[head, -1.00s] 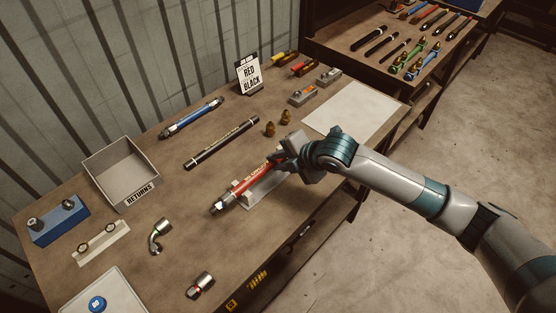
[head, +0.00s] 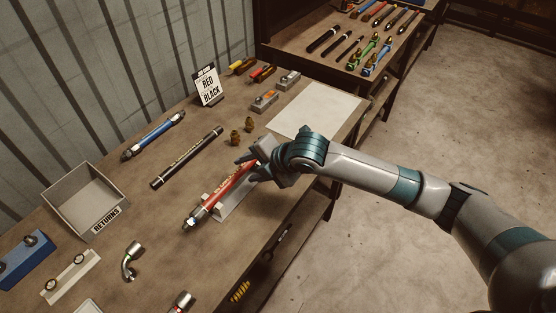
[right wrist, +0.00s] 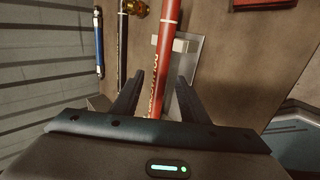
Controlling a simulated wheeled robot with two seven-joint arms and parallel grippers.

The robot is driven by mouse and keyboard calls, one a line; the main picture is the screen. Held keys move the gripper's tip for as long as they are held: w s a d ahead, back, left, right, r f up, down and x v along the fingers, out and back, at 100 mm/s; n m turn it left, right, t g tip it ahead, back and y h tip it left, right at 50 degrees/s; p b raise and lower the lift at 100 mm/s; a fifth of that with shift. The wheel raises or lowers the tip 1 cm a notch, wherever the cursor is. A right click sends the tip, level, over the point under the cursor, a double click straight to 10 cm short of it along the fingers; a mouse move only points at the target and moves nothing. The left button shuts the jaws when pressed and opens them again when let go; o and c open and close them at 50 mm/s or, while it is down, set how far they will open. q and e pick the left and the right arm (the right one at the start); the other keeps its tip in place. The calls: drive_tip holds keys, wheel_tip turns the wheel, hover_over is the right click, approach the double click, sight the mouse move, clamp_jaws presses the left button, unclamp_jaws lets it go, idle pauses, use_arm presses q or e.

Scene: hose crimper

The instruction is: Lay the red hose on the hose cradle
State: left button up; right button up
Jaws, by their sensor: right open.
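The red hose (head: 229,187) lies along the pale hose cradle (head: 238,197) near the table's front edge, its metal end fitting reaching past the cradle's left end. My right gripper (head: 247,169) is at the hose's far right part, which it partly hides in the head view. In the right wrist view the red hose (right wrist: 168,50) runs between the two open fingers of the right gripper (right wrist: 158,95), with gaps on both sides. The cradle (right wrist: 188,62) shows behind the hose there. My left gripper is not in view.
A black hose (head: 187,156) and a blue hose (head: 153,136) lie farther back. Brass fittings (head: 242,131) sit behind the gripper. A pale sheet (head: 315,110) lies at right.

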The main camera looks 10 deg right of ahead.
drive_tip(key=b+v, duration=0.3)
drive_tip(key=v, duration=1.2)
drive_tip(key=shift+r, duration=0.15)
drive_tip(key=shift+s+d, duration=0.1)
drive_tip(key=shift+d, duration=0.05)
